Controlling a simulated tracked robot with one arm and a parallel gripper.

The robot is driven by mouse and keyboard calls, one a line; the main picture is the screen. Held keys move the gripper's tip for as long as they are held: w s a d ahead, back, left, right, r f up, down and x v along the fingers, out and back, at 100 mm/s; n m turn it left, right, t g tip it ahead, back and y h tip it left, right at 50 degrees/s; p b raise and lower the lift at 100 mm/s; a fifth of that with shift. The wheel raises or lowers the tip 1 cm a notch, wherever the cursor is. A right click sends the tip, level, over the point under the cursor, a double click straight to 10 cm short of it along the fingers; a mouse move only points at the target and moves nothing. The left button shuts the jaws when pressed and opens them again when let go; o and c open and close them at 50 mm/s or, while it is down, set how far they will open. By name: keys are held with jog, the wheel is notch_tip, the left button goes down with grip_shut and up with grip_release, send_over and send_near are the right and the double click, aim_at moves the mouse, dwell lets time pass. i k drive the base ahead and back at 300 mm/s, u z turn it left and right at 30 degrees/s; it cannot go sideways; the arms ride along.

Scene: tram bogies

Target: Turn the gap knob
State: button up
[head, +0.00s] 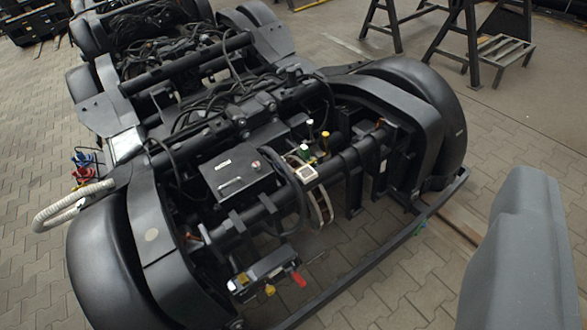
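A black tram bogie (230,130) fills the left and middle of the head view. Near its front, low down, a small dark box unit (265,268) carries a yellow knob (270,290) and a red handle (299,280). I cannot tell which of these is the gap knob. My gripper is not in view, and nothing is seen touching the bogie's small fittings.
A smooth grey block (525,250), perhaps part of me, covers the lower right. A black front bar (390,248) runs along the bogie's near edge. A pale hose (72,203) juts out left. Dark trestles (455,40) stand behind. Paving (520,120) is clear at right.

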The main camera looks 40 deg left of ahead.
aim_at(270, 290)
jog(key=z, duration=0.05)
jog(key=k, duration=1)
jog(key=u, duration=0.7)
jog(key=i, duration=1.35)
jog(key=z, duration=0.15)
